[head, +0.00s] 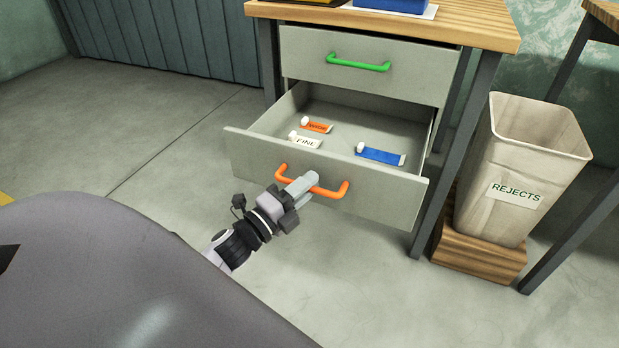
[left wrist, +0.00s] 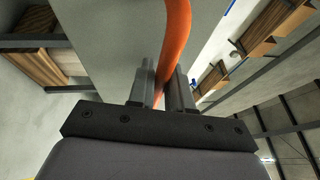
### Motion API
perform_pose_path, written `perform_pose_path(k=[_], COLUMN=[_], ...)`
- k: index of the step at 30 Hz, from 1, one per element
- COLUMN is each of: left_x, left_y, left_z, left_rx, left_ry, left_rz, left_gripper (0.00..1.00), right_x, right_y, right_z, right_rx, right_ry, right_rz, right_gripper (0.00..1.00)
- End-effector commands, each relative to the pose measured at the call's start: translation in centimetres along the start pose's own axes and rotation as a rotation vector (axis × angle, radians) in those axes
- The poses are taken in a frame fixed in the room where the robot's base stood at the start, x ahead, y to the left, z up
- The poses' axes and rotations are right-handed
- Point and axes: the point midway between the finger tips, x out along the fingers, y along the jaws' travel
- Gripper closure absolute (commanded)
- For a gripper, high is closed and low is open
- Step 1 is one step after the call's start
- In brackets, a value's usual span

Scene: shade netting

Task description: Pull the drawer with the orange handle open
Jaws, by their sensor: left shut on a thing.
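The drawer (head: 240,146) with the orange handle (head: 331,191) stands pulled out from the workbench in the head view, its inside showing. My left gripper (head: 306,185) is shut on the orange handle near the middle of its bar. In the left wrist view the orange handle (left wrist: 177,35) runs down between the two fingers (left wrist: 164,92). Inside the drawer lie an orange tube (head: 318,127), a white tube marked FINE (head: 305,141) and a blue tube (head: 380,154). My right gripper is not in view.
A shut drawer with a green handle (head: 358,64) is above. A REJECTS bin (head: 505,215) stands on a wooden block (head: 480,255) at the right, beside the bench leg. The floor at the left is clear.

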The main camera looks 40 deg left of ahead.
Motion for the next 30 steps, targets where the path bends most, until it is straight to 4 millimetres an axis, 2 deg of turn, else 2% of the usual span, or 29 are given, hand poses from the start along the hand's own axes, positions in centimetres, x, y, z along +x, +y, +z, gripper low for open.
perform_pose_path(k=[17, 18, 19, 20, 30], left_x=[-0.54, -0.54, -0.54, -0.54, -0.79], left_y=[-0.11, -0.11, -0.11, -0.11, -0.11], left_z=[-0.14, -0.14, -0.14, -0.15, -0.2], left_rx=[0.001, 0.001, 0.001, 0.001, 0.0], left_ry=[-0.002, -0.002, -0.002, -0.002, -0.001], left_rz=[0.0, 0.0, 0.0, 0.0, 0.001], left_gripper=[1.0, 0.74, 0.65, 0.6, 0.6], right_x=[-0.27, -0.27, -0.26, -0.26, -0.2], right_y=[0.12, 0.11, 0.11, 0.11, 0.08], right_z=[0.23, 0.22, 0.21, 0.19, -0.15], right_rx=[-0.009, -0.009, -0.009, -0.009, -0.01], right_ry=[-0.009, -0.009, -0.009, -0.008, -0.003], right_rz=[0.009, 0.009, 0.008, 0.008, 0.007], right_gripper=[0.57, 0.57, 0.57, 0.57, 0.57])
